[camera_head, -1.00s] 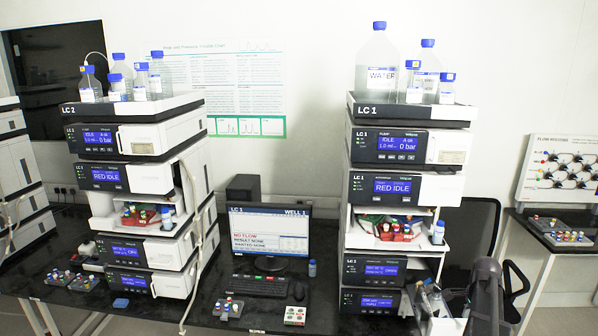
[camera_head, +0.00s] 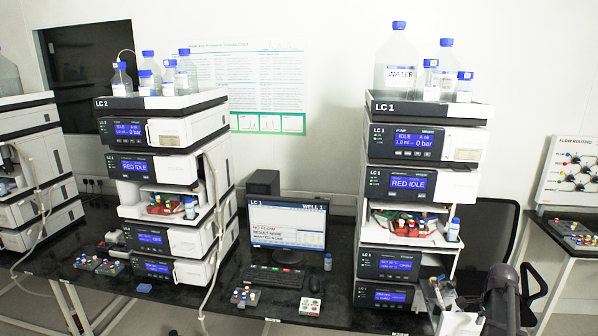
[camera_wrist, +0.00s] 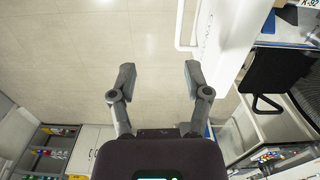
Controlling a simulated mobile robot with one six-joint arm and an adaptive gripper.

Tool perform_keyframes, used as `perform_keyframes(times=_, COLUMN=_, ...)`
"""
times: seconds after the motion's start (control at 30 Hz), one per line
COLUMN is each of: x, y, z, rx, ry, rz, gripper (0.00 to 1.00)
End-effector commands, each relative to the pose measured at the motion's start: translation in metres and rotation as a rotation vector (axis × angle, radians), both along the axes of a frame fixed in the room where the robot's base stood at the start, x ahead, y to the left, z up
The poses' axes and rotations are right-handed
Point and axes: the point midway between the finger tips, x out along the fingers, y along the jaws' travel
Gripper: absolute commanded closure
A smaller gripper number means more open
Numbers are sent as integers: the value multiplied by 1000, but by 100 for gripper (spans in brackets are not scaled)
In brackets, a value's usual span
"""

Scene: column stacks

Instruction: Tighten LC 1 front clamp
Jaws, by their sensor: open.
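The LC 1 stack (camera_head: 412,180) stands on the dark bench right of centre in the head view. Its open middle bay holds a red block with small bottles (camera_head: 405,224), and a blue-capped vial (camera_head: 453,230) stands at the bay's right side. I cannot make out the front clamp at this size. My gripper (camera_wrist: 157,82) is open and empty in the wrist view, with pale floor tiles beyond its fingers. My arm shows at the lower right of the head view, in front of and right of the stack's base; the fingertips are not clear there.
The LC 2 stack (camera_head: 165,190) stands to the left. Between the stacks are a monitor (camera_head: 288,226), a keyboard (camera_head: 276,277) and small control boxes (camera_head: 245,297). Large bottles (camera_head: 398,60) stand on top of LC 1. A black chair (camera_head: 490,230) is right of it.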

Motion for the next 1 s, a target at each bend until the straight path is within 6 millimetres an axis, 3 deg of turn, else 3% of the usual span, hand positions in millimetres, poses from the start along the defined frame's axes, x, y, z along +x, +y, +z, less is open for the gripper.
perform_keyframes(times=0.23, x=6, y=31, z=-9, rx=-1, ry=0, rz=108, gripper=37)
perform_keyframes(times=0.47, x=14, y=77, z=-21, rx=-2, ry=-2, rz=275, gripper=37)
perform_keyframes(times=0.77, x=18, y=177, z=-46, rx=-5, ry=-3, rz=651, gripper=37)
perform_keyframes(times=1.0, x=9, y=254, z=-66, rx=-8, ry=-6, rz=966, gripper=37)
